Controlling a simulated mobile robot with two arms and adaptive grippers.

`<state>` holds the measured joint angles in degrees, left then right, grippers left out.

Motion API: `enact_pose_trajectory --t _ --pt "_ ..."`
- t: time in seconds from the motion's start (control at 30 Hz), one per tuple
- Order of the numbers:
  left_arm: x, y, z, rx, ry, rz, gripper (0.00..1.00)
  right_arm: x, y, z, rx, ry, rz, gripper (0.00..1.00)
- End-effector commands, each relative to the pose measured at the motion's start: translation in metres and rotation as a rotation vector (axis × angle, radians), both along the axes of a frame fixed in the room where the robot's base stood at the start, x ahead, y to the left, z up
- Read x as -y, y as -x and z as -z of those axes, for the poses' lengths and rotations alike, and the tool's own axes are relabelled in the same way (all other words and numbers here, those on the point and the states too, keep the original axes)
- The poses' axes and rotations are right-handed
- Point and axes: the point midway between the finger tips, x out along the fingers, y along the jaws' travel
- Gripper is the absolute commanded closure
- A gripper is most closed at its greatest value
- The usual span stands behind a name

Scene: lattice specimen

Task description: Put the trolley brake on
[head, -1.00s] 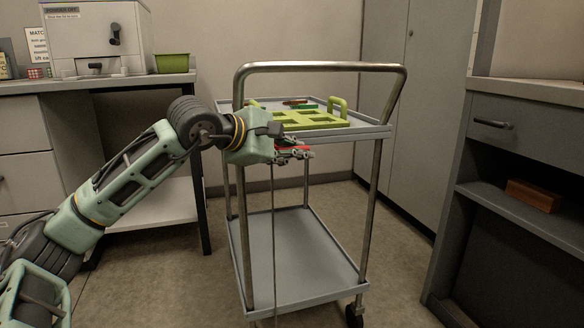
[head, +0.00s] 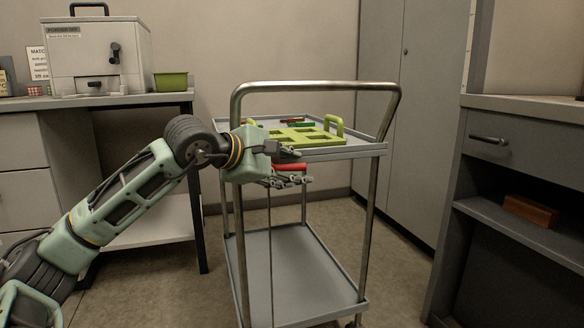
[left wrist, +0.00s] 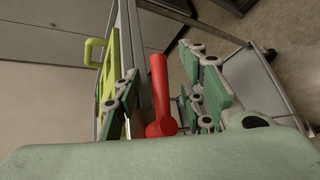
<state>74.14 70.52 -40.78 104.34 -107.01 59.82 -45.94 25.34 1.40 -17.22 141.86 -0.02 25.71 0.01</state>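The grey trolley (head: 378,150) stands in the middle of the head view, with a steel push handle on its near end. A red brake lever (head: 289,167) shows just under the near edge of its top tray. In the left wrist view the red lever (left wrist: 159,85) is a rod with a round end, lying between my fingers. My left gripper (head: 284,168) is open around the lever, with fingers on either side and visible gaps in the wrist view (left wrist: 160,100). My right gripper is not in view. The trolley's wheels are mostly out of frame.
A green carrier (head: 303,136) lies on the trolley's top tray; the lower shelf (head: 290,275) is empty. A bench with a white box-shaped machine (head: 98,57) and green bin (head: 171,81) stands left. A grey cabinet (head: 515,150) with a brown block (head: 530,210) stands right.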

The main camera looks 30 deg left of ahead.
Motion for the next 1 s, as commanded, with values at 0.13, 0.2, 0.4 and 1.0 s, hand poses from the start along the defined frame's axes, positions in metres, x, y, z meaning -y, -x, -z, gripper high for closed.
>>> enact_pose_trajectory --t 0.13,0.2,0.4,1.0 --pt "-0.003 0.010 -0.004 0.001 -0.002 -0.002 0.62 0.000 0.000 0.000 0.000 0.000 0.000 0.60" --pt "-0.004 0.015 -0.006 0.000 -0.002 -0.002 0.62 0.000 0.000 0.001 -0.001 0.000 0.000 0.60" --pt "-0.008 0.029 -0.012 0.000 -0.002 -0.002 0.62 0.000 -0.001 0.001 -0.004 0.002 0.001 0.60" --pt "-0.013 0.052 -0.022 0.000 0.000 -0.001 0.62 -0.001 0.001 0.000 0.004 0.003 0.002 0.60"
